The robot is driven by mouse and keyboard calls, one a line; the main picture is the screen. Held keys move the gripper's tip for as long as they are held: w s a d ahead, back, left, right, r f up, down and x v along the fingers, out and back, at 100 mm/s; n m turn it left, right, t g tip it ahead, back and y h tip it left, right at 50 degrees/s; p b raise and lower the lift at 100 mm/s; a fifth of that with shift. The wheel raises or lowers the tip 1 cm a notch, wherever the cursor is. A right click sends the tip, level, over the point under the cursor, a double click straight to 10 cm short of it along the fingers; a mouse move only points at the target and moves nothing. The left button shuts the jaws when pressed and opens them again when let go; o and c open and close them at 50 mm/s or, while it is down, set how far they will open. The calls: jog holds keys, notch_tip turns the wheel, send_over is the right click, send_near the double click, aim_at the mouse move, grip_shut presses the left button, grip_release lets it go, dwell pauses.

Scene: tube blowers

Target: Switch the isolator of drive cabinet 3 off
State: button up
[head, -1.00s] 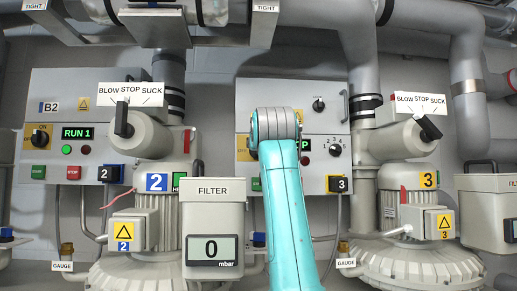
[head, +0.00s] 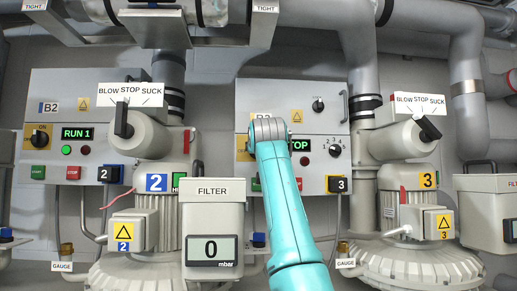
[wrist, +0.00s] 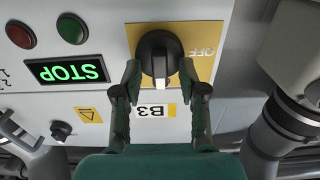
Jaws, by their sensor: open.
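Drive cabinet 3 (head: 272,92) is the grey box right of centre in the head view, with a green STOP display (head: 299,145). Its isolator is mostly hidden there behind my arm. In the wrist view, which is upside down, the isolator (wrist: 158,48) is a black knob on a yellow plate (wrist: 204,42). OFF is printed on the plate to the right of the knob. A white mark on the knob faces the B3 label (wrist: 152,110). My gripper (wrist: 159,72) is open, with one finger on each side of the knob. I cannot tell whether they touch it.
Cabinet 2 (head: 110,88) stands at left, showing RUN 1. A filter box (head: 213,215) reading 0 mbar stands low beside my arm. Blower 3 (head: 415,255) and its selector valve (head: 400,140) stand at right. Pipes cross above.

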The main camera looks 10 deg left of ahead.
grip_shut()
jog(key=shift+n, duration=0.4)
jog(key=n, duration=1.1)
jog(key=shift+s+a+f, duration=0.1)
jog(key=shift+a+f, duration=0.05)
jog(key=shift+a, duration=0.15)
dwell(0.5)
